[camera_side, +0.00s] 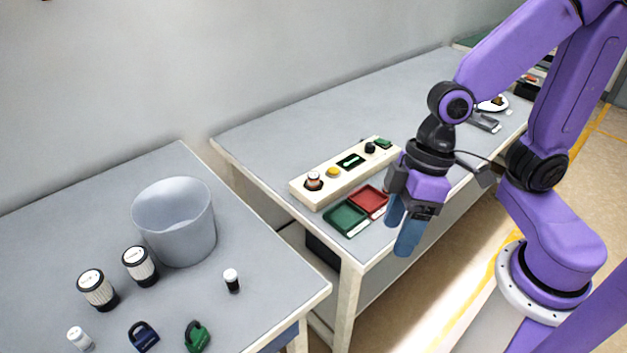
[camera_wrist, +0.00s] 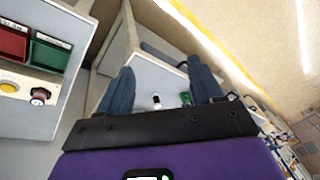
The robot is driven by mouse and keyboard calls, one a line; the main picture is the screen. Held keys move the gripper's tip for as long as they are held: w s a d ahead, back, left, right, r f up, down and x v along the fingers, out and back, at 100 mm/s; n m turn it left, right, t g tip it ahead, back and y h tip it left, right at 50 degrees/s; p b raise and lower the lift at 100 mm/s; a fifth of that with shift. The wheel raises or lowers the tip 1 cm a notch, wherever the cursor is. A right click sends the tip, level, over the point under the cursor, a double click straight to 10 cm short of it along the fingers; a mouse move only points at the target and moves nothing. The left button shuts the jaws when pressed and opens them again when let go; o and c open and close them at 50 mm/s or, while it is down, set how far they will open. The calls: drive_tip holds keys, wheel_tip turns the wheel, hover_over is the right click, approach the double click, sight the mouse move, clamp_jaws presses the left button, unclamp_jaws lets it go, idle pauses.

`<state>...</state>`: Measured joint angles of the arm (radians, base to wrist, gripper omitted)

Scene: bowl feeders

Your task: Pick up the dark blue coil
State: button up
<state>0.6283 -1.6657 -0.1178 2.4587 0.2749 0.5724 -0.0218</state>
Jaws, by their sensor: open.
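The dark blue coil (camera_side: 143,336) lies on the left table near the bottom edge of the side view, left of a green coil (camera_side: 197,336). My gripper (camera_side: 400,237) is open and empty, with blue fingers pointing down by the front corner of the right table. It is far to the right of the dark blue coil and higher up. In the wrist view the open fingers of my gripper (camera_wrist: 160,92) frame part of the left table, with the green coil (camera_wrist: 186,97) visible between them. I cannot make out the dark blue coil in the wrist view.
On the left table stand a grey bucket (camera_side: 175,225), two ribbed filters (camera_side: 98,290) (camera_side: 140,266), a black-capped vial (camera_side: 231,281) and a white vial (camera_side: 80,339). The right table holds a control panel (camera_side: 345,172), a green tray (camera_side: 346,219) and a red tray (camera_side: 369,200). A gap separates the tables.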

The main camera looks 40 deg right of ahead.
drive_tip(key=w+a+f+m+t, duration=0.3)
drive_tip(key=w+a+m, duration=0.25)
drive_tip(key=w, duration=0.35)
drive_tip(key=w+a+f+m+t, duration=0.35)
drive_tip(key=w+a, duration=0.25)
drive_tip(key=w, duration=0.4)
drive_tip(key=m+t+h, duration=0.2)
drive_tip(key=m+h, duration=0.8)
drive_tip(key=h, duration=0.2)
approach(313, 178)
drive_tip(key=x, duration=0.2)
drive_tip(key=f+x, duration=0.1)
drive_tip(key=x, duration=0.2)
drive_tip(key=shift+s+a+r, duration=0.1)
drive_tip(key=shift+s+a, duration=0.1)
drive_tip(key=shift+r+x, duration=0.2)
drive_tip(key=shift+x, duration=1.1)
drive_tip(key=shift+r+x, duration=0.2)
drive_tip(key=shift+x, duration=1.1)
drive_tip(key=shift+w+d, duration=0.1)
clamp_jaws()
drive_tip(key=shift+r, duration=0.1)
